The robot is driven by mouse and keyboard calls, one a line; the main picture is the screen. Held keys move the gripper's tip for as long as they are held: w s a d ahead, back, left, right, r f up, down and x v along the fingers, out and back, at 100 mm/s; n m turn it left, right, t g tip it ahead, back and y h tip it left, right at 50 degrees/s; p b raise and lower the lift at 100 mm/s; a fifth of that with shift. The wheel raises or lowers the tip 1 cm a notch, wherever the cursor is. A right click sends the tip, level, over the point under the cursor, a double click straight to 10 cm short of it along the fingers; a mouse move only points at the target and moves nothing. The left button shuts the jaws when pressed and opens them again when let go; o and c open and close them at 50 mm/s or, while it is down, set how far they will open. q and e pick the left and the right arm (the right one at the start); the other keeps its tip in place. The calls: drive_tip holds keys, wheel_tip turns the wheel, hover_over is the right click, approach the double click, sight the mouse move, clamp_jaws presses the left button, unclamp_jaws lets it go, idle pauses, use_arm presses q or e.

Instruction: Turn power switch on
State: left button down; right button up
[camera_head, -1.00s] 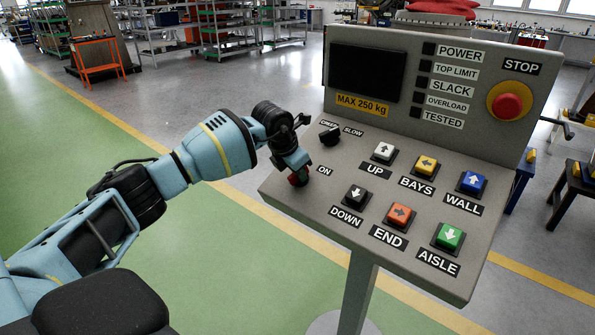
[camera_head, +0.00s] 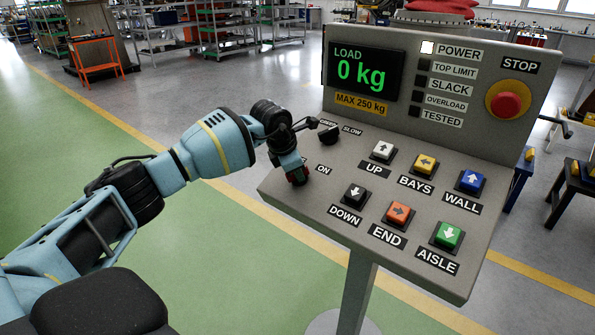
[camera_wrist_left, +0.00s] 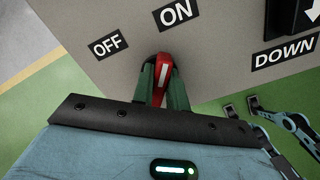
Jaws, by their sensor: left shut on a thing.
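The power switch is a red rotary handle with a white line, at the left front corner of the sloped grey control panel (camera_head: 330,213). In the left wrist view the red switch (camera_wrist_left: 164,72) sits between the green fingers of my left gripper (camera_wrist_left: 163,85), which are shut on it. Its white line points up toward the ON label (camera_wrist_left: 176,12); the OFF label (camera_wrist_left: 110,42) is to its left. In the head view my left gripper (camera_head: 298,178) covers most of the switch. The display (camera_head: 366,72) reads "LOAD 0 kg" and the POWER lamp (camera_head: 428,47) is lit white.
A black speed knob (camera_head: 329,134) stands just behind my left gripper. Several coloured push buttons, such as the white UP button (camera_head: 384,151), lie to the right. A red STOP button (camera_head: 508,105) is on the upright panel. Floor left of the panel is clear.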

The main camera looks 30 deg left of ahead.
use_arm(q)
drive_tip(key=c, duration=1.4)
unclamp_jaws()
drive_tip(key=v, duration=0.7)
drive_tip(key=shift+s+r, duration=0.15)
drive_tip(key=shift+r, duration=0.2)
